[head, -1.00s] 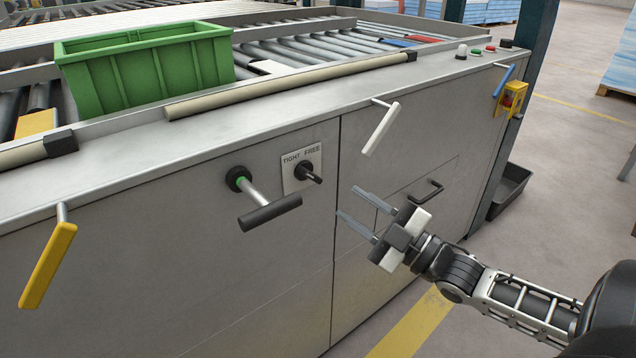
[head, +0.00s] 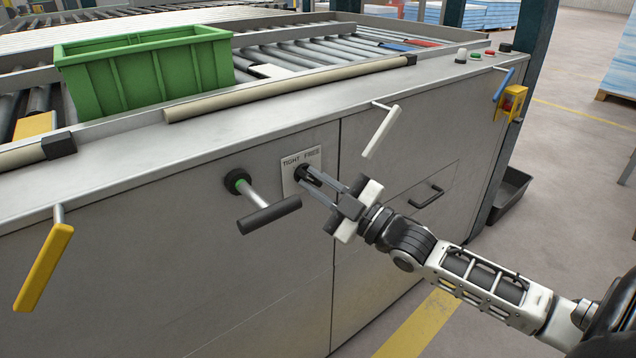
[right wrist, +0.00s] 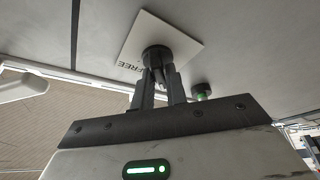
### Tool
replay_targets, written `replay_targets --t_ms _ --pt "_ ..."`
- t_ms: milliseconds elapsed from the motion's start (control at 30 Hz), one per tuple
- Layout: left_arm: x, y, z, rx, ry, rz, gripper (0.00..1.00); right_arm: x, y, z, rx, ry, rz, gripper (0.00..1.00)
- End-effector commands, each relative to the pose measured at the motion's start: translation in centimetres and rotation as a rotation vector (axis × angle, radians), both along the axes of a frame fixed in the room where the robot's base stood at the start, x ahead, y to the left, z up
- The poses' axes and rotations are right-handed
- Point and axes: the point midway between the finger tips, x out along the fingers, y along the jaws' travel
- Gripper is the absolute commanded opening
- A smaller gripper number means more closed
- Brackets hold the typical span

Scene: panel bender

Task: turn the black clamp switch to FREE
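The black clamp switch (head: 301,172) sits on a pale plate (head: 315,155) lettered TIGHT on the left and FREE on the right, on the machine's front panel. My right gripper (head: 304,176) is at the switch, its fingers on either side of the switch's handle. In the right wrist view the round black base of the switch (right wrist: 157,56) shows between and beyond the fingertips (right wrist: 158,80), which look closed in on the handle. The fingers hide most of the handle, so I cannot tell which word it points to. My left gripper is not in view.
A black-gripped handle (head: 268,215) sticks out just left of the switch. A white lever (head: 382,130) hangs to the right and a yellow lever (head: 44,267) at far left. A green crate (head: 145,72) stands on top. A drawer handle (head: 426,195) is lower right.

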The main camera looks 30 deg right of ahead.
Motion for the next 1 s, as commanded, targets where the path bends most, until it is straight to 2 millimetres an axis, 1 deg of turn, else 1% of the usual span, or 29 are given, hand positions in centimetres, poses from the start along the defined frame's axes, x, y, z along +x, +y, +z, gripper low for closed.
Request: replay_targets --t_ms 267,467,667,800,900,1000 --pt "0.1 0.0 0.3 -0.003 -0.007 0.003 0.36 0.0 0.0 0.0 0.004 0.001 0.000 0.00" --pt "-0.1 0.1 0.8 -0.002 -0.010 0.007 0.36 0.0 0.0 0.0 0.049 0.004 -0.001 0.00" --pt "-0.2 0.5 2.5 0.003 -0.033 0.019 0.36 0.0 0.0 0.1 0.166 0.014 -0.002 0.00" --pt "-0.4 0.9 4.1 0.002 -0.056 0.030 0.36 0.0 0.1 0.2 0.286 0.025 -0.002 0.00" --pt "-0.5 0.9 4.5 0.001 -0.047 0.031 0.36 0.0 0.1 0.2 0.380 0.032 -0.003 0.00" --pt "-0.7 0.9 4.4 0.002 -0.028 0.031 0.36 0.0 0.1 0.2 0.476 0.039 -0.003 0.00"
